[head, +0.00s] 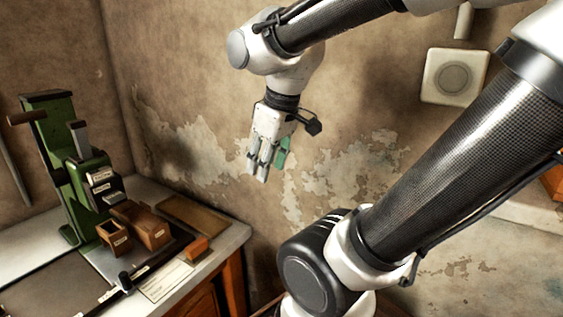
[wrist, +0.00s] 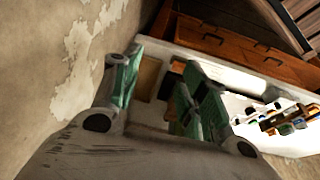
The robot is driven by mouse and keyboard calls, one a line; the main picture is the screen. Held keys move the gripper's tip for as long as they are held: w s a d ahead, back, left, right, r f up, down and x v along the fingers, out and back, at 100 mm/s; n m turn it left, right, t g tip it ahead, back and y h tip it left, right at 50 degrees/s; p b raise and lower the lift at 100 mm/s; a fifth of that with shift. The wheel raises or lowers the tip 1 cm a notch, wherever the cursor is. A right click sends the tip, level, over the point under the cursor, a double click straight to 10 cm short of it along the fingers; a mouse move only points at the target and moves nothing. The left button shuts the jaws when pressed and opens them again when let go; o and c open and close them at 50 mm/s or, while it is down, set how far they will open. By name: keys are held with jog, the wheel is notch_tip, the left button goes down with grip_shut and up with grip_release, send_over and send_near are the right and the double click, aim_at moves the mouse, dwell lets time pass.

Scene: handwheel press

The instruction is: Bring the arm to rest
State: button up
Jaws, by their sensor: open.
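My gripper (head: 265,165) hangs pointing down in the air in front of the peeling wall, right of the bench, in the head view. Its green-padded fingers are apart with nothing between them. In the wrist view my gripper (wrist: 155,95) shows its two fingers spread, with the bench beyond. My arm is raised and bent, and it touches nothing that I can see.
The green handwheel press (head: 80,165) stands on the white bench (head: 225,238) at the left. A wooden box (head: 142,226), an orange-brown block (head: 197,246) and a paper card (head: 166,281) are near it. A white wall box (head: 455,76) hangs at upper right.

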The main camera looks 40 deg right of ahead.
jog(key=s+m, duration=0.1)
jog(key=s+d+m, duration=0.1)
jog(key=s+m, duration=0.1)
jog(key=shift+s+d+r+t, duration=0.15)
jog(key=shift+s+r+t, duration=0.15)
jog(key=shift+r, duration=0.1)
dwell(1.0)
